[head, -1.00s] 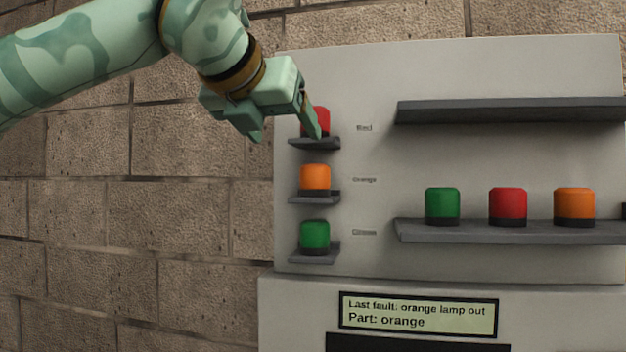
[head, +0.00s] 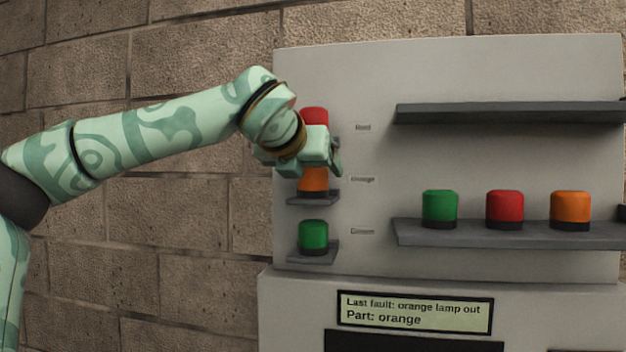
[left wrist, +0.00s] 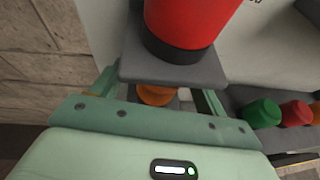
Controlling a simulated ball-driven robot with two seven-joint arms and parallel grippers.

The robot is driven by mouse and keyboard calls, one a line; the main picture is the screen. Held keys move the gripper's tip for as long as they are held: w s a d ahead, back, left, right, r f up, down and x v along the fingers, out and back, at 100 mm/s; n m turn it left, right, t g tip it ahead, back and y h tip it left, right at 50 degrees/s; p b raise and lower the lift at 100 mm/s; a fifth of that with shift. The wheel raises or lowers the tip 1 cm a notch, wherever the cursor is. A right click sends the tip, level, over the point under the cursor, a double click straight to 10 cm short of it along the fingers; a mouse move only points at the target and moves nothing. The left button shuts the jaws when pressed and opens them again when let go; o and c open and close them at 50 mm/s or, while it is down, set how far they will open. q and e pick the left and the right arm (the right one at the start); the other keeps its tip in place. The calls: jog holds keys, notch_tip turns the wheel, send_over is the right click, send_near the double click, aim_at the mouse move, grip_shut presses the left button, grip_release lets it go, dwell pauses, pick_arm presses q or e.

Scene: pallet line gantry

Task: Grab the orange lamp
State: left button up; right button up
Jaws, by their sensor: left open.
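An orange lamp (head: 314,184) with a dark base stands on the middle small ledge at the panel's left, by the label "Orange"; its top is hidden behind my left gripper (head: 311,168). In the left wrist view this orange lamp (left wrist: 155,95) shows partly between the spread fingers of the left gripper (left wrist: 157,92), below the red lamp's ledge. The gripper is open and holds nothing; whether it touches the lamp I cannot tell. A second orange lamp (head: 570,207) stands on the long lower shelf at the right. My right gripper is out of view.
A red lamp (head: 313,116) on the upper ledge (left wrist: 172,72) is close above the gripper. A green lamp (head: 313,234) is below. The lower shelf (head: 480,234) also holds green and red lamps; the upper shelf (head: 510,113) is empty. A display (head: 414,312) reads "Part: orange".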

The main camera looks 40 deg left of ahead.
pick_arm(q)
jog(key=shift+s+d, duration=0.15)
jog(key=c, duration=1.1)
jog(key=shift+r, duration=0.1)
